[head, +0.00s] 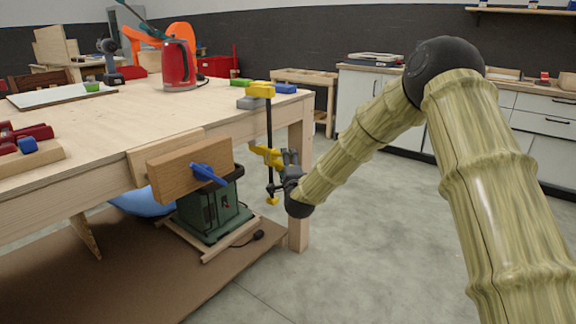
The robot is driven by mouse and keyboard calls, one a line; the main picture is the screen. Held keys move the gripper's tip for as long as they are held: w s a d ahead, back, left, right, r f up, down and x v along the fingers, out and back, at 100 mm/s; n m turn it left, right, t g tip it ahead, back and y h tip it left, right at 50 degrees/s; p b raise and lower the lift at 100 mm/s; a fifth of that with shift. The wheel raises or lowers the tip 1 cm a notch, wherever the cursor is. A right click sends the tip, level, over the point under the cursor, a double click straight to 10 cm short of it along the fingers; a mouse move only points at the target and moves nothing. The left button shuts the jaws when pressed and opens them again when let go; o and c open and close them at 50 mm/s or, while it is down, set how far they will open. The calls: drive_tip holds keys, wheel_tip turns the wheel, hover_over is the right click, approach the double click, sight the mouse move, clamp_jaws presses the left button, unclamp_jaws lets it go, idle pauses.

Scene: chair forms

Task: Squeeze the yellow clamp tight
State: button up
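The yellow clamp (265,153) hangs upright at the right front corner of the wooden workbench (120,115). Its upper jaw lies on the bench top, a dark bar runs down from it, and the yellow lower arm sits below the top's edge. A dark screw with a yellow end hangs under that arm. My gripper (279,172) is at the lower arm and screw, just right of them in the picture. Its dark fingers overlap the clamp's lower part. I cannot tell whether they touch it or how far they are apart.
A wooden vise (175,172) with a blue handle (207,174) juts from the bench front, left of the clamp. A green machine (212,212) stands below it. A red kettle (179,66) stands on the bench. The floor right of the bench leg is clear.

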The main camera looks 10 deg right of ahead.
drive_tip(key=shift+w, duration=0.15)
drive_tip(key=shift+w+f, duration=0.15)
drive_tip(key=shift+w, duration=0.4)
clamp_jaws()
drive_tip(key=shift+s+f, duration=0.1)
idle(0.5)
drive_tip(key=shift+s+f+t+b, duration=0.3)
drive_tip(key=shift+s+f+b, duration=0.05)
drive_tip(key=shift+s+b, duration=0.55)
